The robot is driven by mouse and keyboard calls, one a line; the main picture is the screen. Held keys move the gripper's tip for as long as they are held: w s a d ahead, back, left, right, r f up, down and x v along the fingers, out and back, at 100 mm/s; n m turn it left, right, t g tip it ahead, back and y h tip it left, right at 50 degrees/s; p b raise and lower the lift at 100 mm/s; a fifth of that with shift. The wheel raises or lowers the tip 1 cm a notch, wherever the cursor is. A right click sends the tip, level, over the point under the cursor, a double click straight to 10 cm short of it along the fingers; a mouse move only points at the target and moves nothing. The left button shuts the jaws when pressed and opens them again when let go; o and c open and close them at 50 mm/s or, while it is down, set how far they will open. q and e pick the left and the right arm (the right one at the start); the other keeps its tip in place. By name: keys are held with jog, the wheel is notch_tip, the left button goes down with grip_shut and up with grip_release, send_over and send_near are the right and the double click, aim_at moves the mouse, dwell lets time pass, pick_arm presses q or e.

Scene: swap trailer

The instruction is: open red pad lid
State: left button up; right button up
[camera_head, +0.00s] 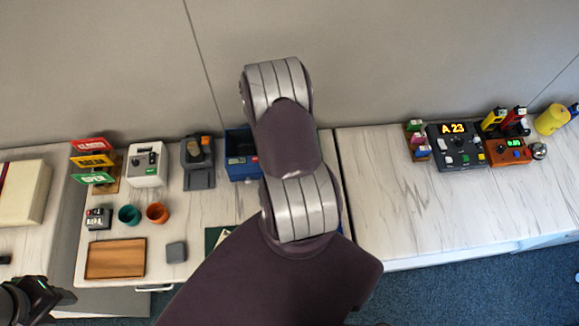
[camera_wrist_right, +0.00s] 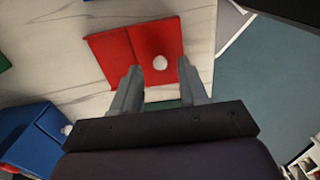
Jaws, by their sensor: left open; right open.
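The red pad (camera_wrist_right: 108,45) lies on the pale marbled top in the right wrist view, flat with two panels. A white knob (camera_wrist_right: 160,62) stands on its right panel. My right gripper (camera_wrist_right: 159,67) is open, with its fingers on either side of the knob in the picture; I cannot tell how far above the pad they are. No contact shows. In the head view the red pad and right gripper are hidden behind my right arm. My left gripper (camera_head: 42,296) is open at the lower left corner of the head view, away from the pad.
A blue box (camera_wrist_right: 35,135) with a white knob is at the lower left of the wrist view. In the head view, a wooden tray (camera_head: 115,258), teal cup (camera_head: 129,215), orange cup (camera_head: 157,213) and grey block (camera_head: 176,251) stand left of my arm. The right counter (camera_head: 390,215) is mostly clear in front.

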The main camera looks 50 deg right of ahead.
notch_tip(320, 180, up, 11)
jog(key=p, duration=0.8)
jog(key=shift+r, duration=0.1)
